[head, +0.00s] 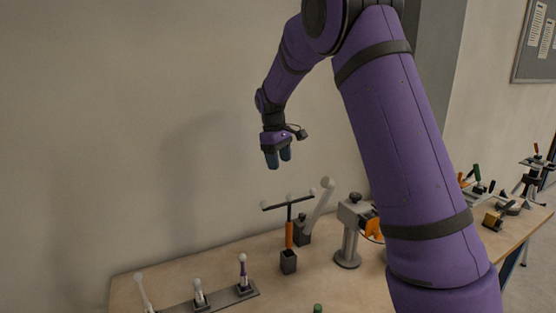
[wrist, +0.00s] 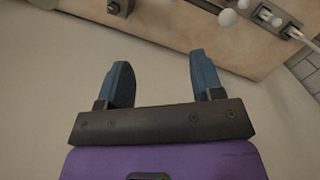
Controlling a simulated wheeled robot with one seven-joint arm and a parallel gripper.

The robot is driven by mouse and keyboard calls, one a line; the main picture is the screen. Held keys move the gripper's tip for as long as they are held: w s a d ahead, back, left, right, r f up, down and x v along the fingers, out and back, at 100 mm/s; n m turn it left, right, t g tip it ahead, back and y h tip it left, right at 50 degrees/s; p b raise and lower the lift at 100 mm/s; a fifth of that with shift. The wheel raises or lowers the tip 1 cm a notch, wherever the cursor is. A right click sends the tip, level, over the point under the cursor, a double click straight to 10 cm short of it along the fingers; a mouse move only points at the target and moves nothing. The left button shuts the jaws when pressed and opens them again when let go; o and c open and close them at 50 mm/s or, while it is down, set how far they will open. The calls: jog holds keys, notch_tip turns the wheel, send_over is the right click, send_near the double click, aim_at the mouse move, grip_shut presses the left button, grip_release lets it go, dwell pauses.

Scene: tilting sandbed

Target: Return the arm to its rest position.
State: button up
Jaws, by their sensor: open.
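My gripper (head: 279,160) hangs at the end of my purple arm in the head view, fingers pointing down. It is in the air in front of the wall, above the workbench (head: 183,268) and apart from everything on it. In the wrist view my gripper (wrist: 158,82) shows two blue fingers spread apart with nothing between them. Part of the bench is hidden behind my arm in the head view.
Below my gripper stand a T-shaped tool with an orange handle (head: 289,235) in a dark block and a grey stand (head: 347,245). A dark strip (head: 225,298) holds several white-knobbed levers. More tools stand at the right. The wall (head: 120,120) is behind.

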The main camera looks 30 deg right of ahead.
dwell(0.3)
jog(key=s+a+r+m+t+y, duration=0.1)
jog(key=s+a+r+m+t, duration=0.1)
jog(key=s+r, duration=0.55)
jog(key=s+a+r+m+t, duration=0.1)
jog(key=s+r, duration=0.4)
jog(key=s, duration=0.6)
jog(key=s+a+f+m+t, duration=0.1)
jog(key=s+a, duration=0.1)
jog(key=s, duration=0.8)
jog(key=s+a+m+t, duration=0.1)
jog(key=s+m+t, duration=0.1)
jog(key=s, duration=0.9)
jog(key=shift+a+f, duration=0.35)
jog(key=shift+f, duration=0.05)
jog(key=shift+c, duration=0.5)
